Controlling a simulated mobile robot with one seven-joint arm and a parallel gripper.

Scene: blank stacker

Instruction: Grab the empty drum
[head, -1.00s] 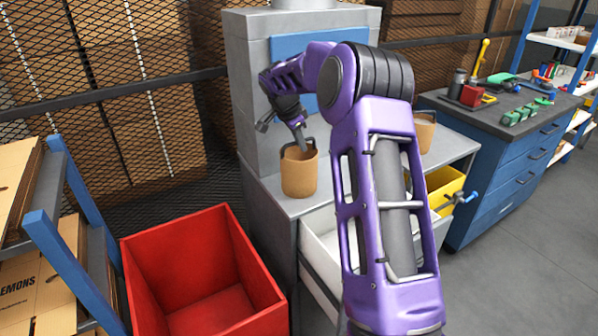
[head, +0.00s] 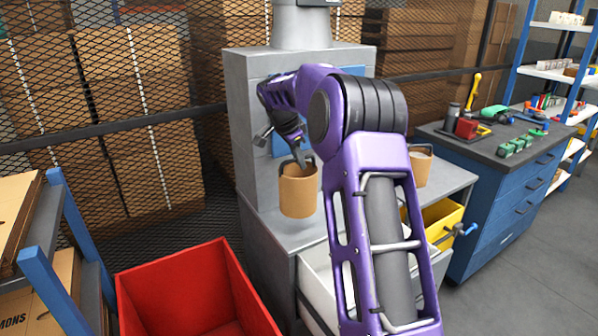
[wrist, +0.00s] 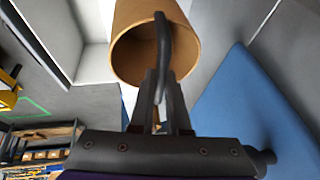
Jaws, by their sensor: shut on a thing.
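A tan, open-topped drum (head: 298,192) with a dark handle hangs from my gripper (head: 299,160) in the head view, in front of the grey machine. My gripper is shut on the drum's handle. In the wrist view the drum (wrist: 135,60) shows its open mouth and a bare inside, and the fingers (wrist: 160,85) close on the dark handle. A second tan drum (head: 421,168) stands on the right of the grey worktop, partly hidden by my arm. Its top looks filled with something pale.
The grey worktop (head: 452,178) lies under the held drum. A red bin (head: 190,285) stands below at the left, beside a blue-framed rack (head: 75,225). An open white drawer (head: 318,285) and a yellow bin (head: 440,222) are below the worktop. A blue bench (head: 500,190) is at the right.

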